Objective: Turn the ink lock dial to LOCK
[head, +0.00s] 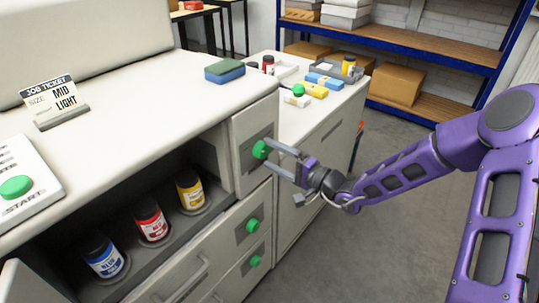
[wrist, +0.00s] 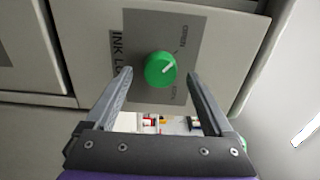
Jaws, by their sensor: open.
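The ink lock dial (head: 260,150) is a round green knob on a grey plate on the cabinet's upper front panel. The plate (wrist: 188,30) reads "INK LO…", partly hidden by a finger, with "OPEN" at upper right and a small, hard-to-read word at lower right. My gripper (head: 267,154) is open, with one finger on each side of the dial. In the wrist view gaps show between the fingers (wrist: 160,73) and the knob.
Two more green knobs (head: 252,226) (head: 255,261) sit on the drawers below. An open bay holds blue, red (head: 151,224) and yellow ink jars. A green START button (head: 16,186) is at left. Clear floor (head: 400,220) lies right of the cabinets.

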